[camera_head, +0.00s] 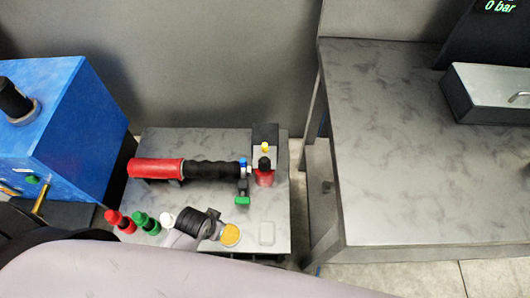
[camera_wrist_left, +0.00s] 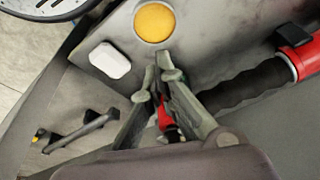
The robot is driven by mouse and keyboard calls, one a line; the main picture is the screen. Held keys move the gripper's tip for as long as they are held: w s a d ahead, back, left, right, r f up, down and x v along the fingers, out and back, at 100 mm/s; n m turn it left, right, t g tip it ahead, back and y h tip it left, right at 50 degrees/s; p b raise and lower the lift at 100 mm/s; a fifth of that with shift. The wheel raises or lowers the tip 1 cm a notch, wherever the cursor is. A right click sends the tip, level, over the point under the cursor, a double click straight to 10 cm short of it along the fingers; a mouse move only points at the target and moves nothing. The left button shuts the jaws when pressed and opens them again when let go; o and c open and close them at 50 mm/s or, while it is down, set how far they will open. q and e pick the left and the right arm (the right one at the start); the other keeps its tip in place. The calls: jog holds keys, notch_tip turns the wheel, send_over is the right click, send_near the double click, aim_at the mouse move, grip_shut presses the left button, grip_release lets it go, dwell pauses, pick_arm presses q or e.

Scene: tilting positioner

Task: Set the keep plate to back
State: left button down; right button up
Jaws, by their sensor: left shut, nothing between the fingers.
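I cannot tell for sure which part is the keep plate. A low grey bench (camera_head: 280,225) carries a red cylinder (camera_head: 157,169) with a black bellows (camera_head: 213,170). At the bellows' right end are a blue-topped fitting with a green lever (camera_head: 243,200) and a red block (camera_head: 265,179) under black and yellow knobs, before a black upright plate (camera_head: 266,131). My left gripper (camera_head: 215,224) is over the bench front, beside a yellow disc (camera_head: 230,235). In the left wrist view its fingers (camera_wrist_left: 167,66) are shut and empty, just beside the yellow disc (camera_wrist_left: 155,22). My right gripper is out of view.
Red (camera_head: 113,217), green (camera_head: 139,219) and white knobs stand along the bench front. A white rounded pad (camera_head: 267,233) lies right of the disc. A blue box (camera_head: 62,115) stands left. A larger grey table (camera_head: 390,150), mostly clear, stands right with a metal-topped box (camera_head: 485,85).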

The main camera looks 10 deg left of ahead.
pick_arm(q)
jog(key=w+d+r+m+t+h+b, duration=0.1)
jog(key=w+r+m, duration=0.3)
jog(key=r, duration=0.5)
jog(key=m+t+h+b, duration=0.2)
jog(key=m+h, duration=0.1)
jog(key=m, duration=0.7)
send_near(263, 159)
jog(key=d+f, duration=0.1)
jog(key=w+d+f, duration=0.1)
jog(key=f, duration=0.1)
jog(key=d+f, duration=0.1)
jog(key=shift+w+d+f, duration=0.15)
jog(key=shift+w, duration=0.15)
jog(key=w, duration=0.3)
jog(key=shift+w+f, duration=0.15)
jog(key=shift+f, duration=0.05)
jog(key=shift+w, duration=0.5)
